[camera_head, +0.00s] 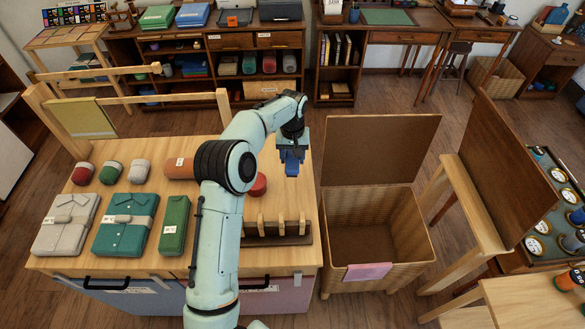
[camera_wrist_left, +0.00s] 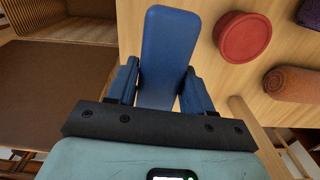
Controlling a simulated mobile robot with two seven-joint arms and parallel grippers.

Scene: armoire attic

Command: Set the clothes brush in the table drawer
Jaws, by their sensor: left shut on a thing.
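My left gripper (camera_head: 292,158) is shut on a blue, long, round-ended thing, which looks like the clothes brush (camera_wrist_left: 168,50). The brush also shows below the fingers in the head view (camera_head: 292,168). It is held near the right edge of the wooden table (camera_head: 150,262), and its bristles cannot be made out. The table front has a grey-blue drawer (camera_head: 150,296) on the left and a pinkish drawer (camera_head: 285,300) on the right, with dark handles. Both look shut; my left arm covers part of the front. My right gripper is not in view.
Folded shirts (camera_head: 125,225), a green case (camera_head: 174,225), rolls and a red round tin (camera_head: 258,185) lie on the table. A dark rack with wooden pegs (camera_head: 275,238) stands at its front right. An open wicker hamper (camera_head: 375,235) stands to the right.

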